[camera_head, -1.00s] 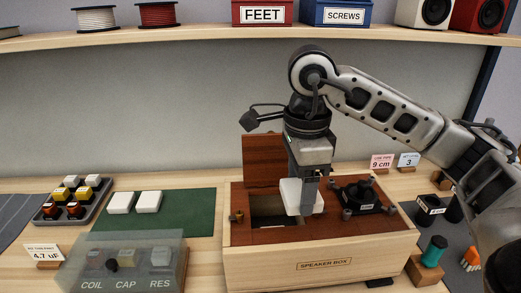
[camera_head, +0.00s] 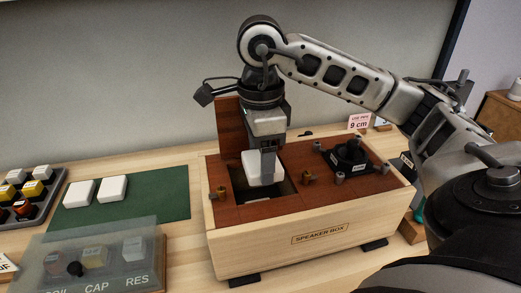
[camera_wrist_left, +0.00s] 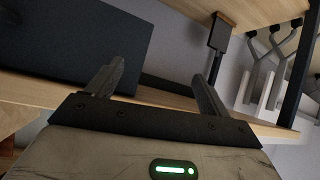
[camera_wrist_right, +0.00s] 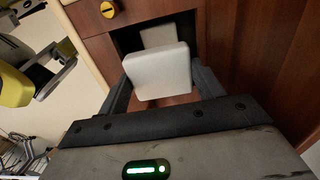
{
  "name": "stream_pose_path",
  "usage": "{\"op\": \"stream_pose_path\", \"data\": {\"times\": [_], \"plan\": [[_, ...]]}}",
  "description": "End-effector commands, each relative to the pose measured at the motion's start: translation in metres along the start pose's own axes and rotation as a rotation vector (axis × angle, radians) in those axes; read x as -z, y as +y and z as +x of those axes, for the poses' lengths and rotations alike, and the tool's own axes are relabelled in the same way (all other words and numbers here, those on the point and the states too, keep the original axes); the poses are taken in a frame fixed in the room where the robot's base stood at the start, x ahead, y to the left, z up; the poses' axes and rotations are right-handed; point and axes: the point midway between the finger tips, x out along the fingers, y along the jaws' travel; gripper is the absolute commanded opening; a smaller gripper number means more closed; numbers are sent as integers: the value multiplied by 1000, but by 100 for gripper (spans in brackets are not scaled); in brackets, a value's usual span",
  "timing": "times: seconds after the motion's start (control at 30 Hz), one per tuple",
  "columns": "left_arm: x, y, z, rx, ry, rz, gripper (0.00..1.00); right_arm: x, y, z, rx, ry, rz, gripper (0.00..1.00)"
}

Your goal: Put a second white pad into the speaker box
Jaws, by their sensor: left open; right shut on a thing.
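The speaker box (camera_head: 300,252) is a light wooden box with a dark red top and a square opening, its brown lid panel (camera_head: 230,130) standing up behind. My right gripper (camera_head: 267,152) is shut on a white pad (camera_head: 263,171) and holds it over the opening, its lower edge near the rim. In the right wrist view the held pad (camera_wrist_right: 158,72) sits between the fingers, and another white pad (camera_wrist_right: 159,35) lies inside the opening behind it. Two more white pads (camera_head: 79,193) (camera_head: 112,188) lie on a green mat (camera_head: 150,208). My left gripper (camera_wrist_left: 158,88) is open and empty.
A black driver (camera_head: 347,155) and several small knobs are on the box top, right of the opening. A clear-covered case (camera_head: 115,272) stands front left. A tray of parts (camera_head: 28,190) is at the far left. The left wrist view shows a shelf and a dark box (camera_wrist_left: 70,50).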

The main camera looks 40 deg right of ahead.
Motion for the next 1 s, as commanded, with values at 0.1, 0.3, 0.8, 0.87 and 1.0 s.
{"op": "stream_pose_path", "data": {"times": [0.1,0.3,0.8,0.87,1.0], "plan": [[-6,0,7,-7,13,-12,80,0,0,18,0,0,0,46],[-8,3,11,-17,34,-42,80,0,0,34,1,-1,0,46],[-8,5,9,-26,46,-67,80,0,0,45,1,-1,0,46],[-8,5,9,-26,46,-67,80,0,0,45,1,-1,0,46],[-8,5,9,-25,46,-66,80,0,0,45,1,-1,0,92]]}}
